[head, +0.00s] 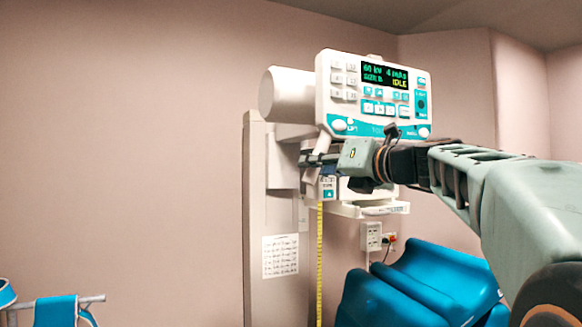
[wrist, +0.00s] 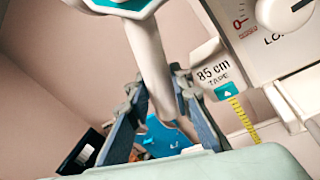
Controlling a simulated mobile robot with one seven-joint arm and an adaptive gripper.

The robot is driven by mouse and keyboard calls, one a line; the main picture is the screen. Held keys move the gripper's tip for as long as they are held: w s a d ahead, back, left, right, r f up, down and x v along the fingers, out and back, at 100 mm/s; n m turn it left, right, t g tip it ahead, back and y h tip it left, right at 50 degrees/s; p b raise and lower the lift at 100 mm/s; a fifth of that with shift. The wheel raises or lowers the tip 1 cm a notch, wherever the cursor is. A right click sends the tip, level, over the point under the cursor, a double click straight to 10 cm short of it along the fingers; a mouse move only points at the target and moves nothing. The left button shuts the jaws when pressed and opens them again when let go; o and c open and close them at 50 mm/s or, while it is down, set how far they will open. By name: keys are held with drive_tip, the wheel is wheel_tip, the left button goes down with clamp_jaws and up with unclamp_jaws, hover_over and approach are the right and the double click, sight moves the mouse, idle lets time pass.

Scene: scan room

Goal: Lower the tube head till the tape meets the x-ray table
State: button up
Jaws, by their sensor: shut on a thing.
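The white tube head (head: 293,96) is on an upright column, with a control panel (head: 372,96) whose display reads IDLE. My gripper (head: 318,161) is shut on a white handle under the panel. In the wrist view the handle (wrist: 150,60) passes between the two fingers of my gripper (wrist: 162,112). I cannot identify the x-ray table in either view.
The pale column (head: 257,220) carries a printed sheet (head: 280,256). Blue padded shapes (head: 420,285) are at the lower right, below a wall socket (head: 371,237). Blue items hang on a rail (head: 90,299) at the lower left. The wall area left of the column is clear.

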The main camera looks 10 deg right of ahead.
sight(315, 197)
clamp_jaws()
drive_tip(key=shift+f, duration=0.1)
wheel_tip(315, 197, down, 7)
drive_tip(key=b, duration=0.4)
drive_tip(key=shift+o, duration=2.4)
unclamp_jaws()
drive_tip(key=shift+r, duration=0.25)
